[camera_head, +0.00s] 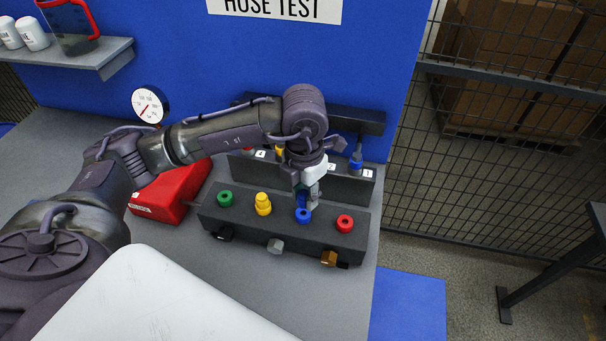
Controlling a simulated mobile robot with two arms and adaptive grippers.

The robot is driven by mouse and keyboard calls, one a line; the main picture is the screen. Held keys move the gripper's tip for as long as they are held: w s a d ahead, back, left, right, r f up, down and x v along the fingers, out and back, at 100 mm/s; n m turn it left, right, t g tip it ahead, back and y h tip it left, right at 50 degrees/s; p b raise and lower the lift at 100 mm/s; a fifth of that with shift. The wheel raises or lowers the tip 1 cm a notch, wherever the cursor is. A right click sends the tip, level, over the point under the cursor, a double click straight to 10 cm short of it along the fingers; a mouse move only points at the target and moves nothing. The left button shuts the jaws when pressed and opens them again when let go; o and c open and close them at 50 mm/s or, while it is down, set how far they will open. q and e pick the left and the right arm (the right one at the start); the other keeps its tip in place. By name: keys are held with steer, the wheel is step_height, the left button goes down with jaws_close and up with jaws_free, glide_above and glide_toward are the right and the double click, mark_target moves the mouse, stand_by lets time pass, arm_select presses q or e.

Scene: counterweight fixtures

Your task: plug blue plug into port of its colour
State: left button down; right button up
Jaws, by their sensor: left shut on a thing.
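The front dark block (330,238) has a row of coloured ring ports: green (225,198), yellow (263,209), blue (303,216) and red (345,224). A yellow piece stands up on the yellow port. My left gripper (307,199) points down just over the blue port. It is shut on the blue plug (301,199), of which only a small blue part shows beside the fingers. The plug looks close to the port, but I cannot tell whether it touches or has entered it. My right gripper is not in view.
A dark rack (345,185) with white labels stands behind the block; a blue-ringed fitting (356,162) is at its right. Several knobs, one grey (275,245), stick out of the block's front. A red box (168,192) and a gauge (149,105) are left.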

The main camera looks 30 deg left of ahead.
mark_target(302, 191)
arm_select(q)
steer(key=n, duration=0.2)
steer(key=n+p, duration=0.1)
steer(key=n, duration=0.1)
steer(key=w+r+n, duration=0.1)
steer(key=n, duration=0.2)
steer(key=shift+a, duration=0.35)
steer(key=shift+w+a+f+n, duration=0.15)
steer(key=shift+f+n, duration=0.25)
steer(key=shift+n, duration=0.95)
steer(key=shift+w+a+f+n, duration=0.15)
steer(key=shift+f+n, duration=0.25)
steer(key=shift+n, duration=1)
steer(key=shift+w+a+f+n, duration=0.15)
steer(key=shift+f+n, duration=0.25)
steer(key=shift+n, duration=0.95)
steer(key=shift+f+b, duration=0.45)
steer(key=shift+b, duration=0.1)
steer(key=shift+f+b, duration=0.9)
steer(key=shift+f, duration=0.15)
steer(key=shift+f, duration=0.1)
